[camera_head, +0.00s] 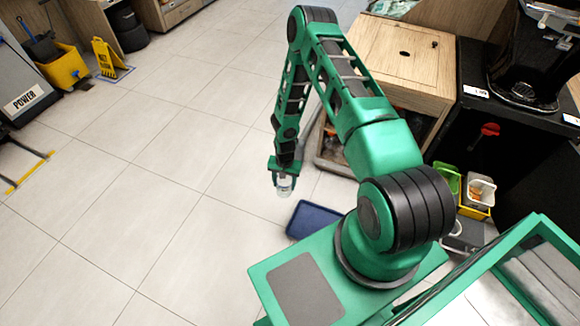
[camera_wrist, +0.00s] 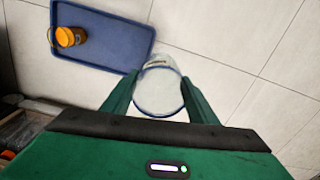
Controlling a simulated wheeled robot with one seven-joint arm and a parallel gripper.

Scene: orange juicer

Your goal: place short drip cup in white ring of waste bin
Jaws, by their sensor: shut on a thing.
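My gripper (camera_head: 285,170) hangs at the end of my lowered arm, above the tiled floor. It is shut on a small clear cup (camera_head: 285,188), which I take to be the short drip cup. In the wrist view the cup (camera_wrist: 160,92) sits between the two green fingers, its round rim showing.
A wooden cabinet (camera_head: 400,60) and small coloured bins (camera_head: 474,212) stand at right.

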